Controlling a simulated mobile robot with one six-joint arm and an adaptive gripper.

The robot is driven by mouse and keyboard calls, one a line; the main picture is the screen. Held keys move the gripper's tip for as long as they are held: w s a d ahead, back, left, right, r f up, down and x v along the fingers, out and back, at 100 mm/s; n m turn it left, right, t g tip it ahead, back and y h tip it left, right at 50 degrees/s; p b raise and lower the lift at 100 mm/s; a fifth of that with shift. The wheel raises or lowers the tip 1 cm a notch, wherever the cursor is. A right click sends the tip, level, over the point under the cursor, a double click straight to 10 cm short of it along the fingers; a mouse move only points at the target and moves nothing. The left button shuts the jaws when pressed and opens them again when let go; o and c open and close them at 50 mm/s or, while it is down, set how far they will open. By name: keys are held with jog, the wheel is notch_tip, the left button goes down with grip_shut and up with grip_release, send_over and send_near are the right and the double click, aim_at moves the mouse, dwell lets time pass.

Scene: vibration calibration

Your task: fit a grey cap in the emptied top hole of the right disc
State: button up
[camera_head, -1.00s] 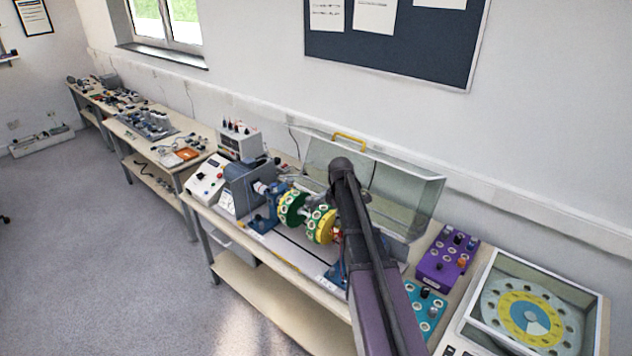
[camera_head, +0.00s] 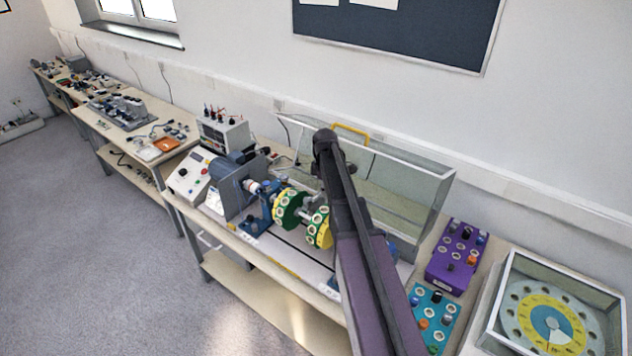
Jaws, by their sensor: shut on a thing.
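The right disc (camera_head: 318,230), green and yellow with pale ringed holes, stands on the shaft of the bench rig, partly covered by my arm. The left disc (camera_head: 287,208), green with a yellow rim, stands to its left. My arm rises from the bottom edge to a dark joint above the discs. I cannot make out the top hole of the right disc. No grey cap can be told apart near the discs.
A teal block (camera_head: 430,318) and a purple block (camera_head: 458,255) with caps and holes sit right of my arm. A glass-topped dial case (camera_head: 555,310) is at far right. A clear guard (camera_head: 410,190) stands open behind the rig. The floor at front left is free.

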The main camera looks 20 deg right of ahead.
jog(key=shift+w, duration=0.25)
jog(key=shift+a, duration=0.1)
jog(key=shift+r, duration=0.1)
jog(key=shift+f, duration=0.2)
jog(key=shift+s+f+b, duration=0.1)
jog(key=shift+f+b, duration=2.65)
jog(key=shift+b, duration=0.15)
jog(key=shift+f+b, duration=1.2)
jog(key=o, duration=0.7)
